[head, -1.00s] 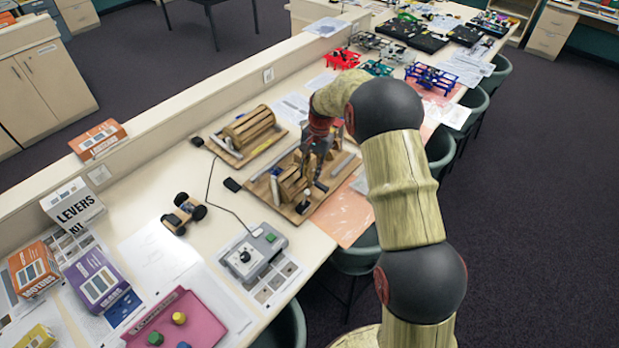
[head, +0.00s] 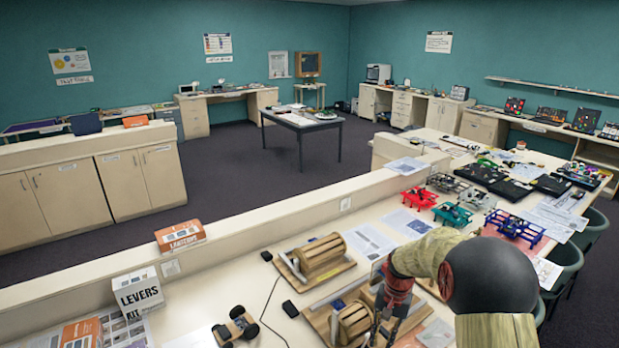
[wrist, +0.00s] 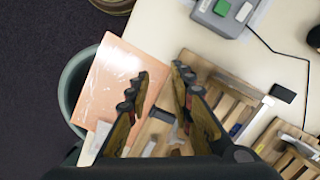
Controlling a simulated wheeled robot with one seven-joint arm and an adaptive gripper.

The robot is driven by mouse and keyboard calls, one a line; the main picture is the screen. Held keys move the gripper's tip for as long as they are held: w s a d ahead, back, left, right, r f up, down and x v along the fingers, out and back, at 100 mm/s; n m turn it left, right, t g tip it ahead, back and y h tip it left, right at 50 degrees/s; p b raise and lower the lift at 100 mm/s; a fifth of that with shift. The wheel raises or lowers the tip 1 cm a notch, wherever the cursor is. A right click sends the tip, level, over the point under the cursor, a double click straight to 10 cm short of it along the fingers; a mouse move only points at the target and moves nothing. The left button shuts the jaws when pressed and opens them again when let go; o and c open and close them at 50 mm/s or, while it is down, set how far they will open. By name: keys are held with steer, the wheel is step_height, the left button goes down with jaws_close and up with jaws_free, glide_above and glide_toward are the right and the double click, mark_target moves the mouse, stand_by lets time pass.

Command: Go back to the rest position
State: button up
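My gripper (head: 384,322) is low in the head view, above a wooden mechanism on a board (head: 352,322) on the long table. Its fingertips are hard to make out there. In the wrist view my gripper (wrist: 160,76) points down with its two dark fingers apart and nothing between them. Part of the wooden board (wrist: 232,100) shows beneath and to the right of the fingers. My arm comes in from the lower right of the head view and bends over the table.
A second wooden drum device (head: 318,257), a wheeled car (head: 236,326) and a levers kit box (head: 139,295) stand on the table. Red (head: 417,200) and blue (head: 516,228) frames stand farther back. An orange sheet (wrist: 120,82) and a chair (wrist: 76,88) are beside the gripper.

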steer(key=s+a+r+n+t+b, duration=0.1)
steer(key=s+b, duration=0.4)
steer(key=s, duration=0.5)
steer(key=s+r+n+t+b, duration=0.2)
steer(key=s+r+b, duration=0.4)
steer(key=s, duration=0.5)
steer(key=s+a+r+n+t+h+b, duration=0.1)
steer(key=s+b, duration=0.4)
steer(key=s, duration=0.5)
step_height(320, 180, up, 2)
steer(key=n+t, duration=0.1)
steer(key=t, duration=0.1)
steer(key=shift+s+a+r+n+t+b, duration=0.15)
steer(key=shift+a+n+t+b, duration=0.15)
steer(key=shift+t+b, duration=0.1)
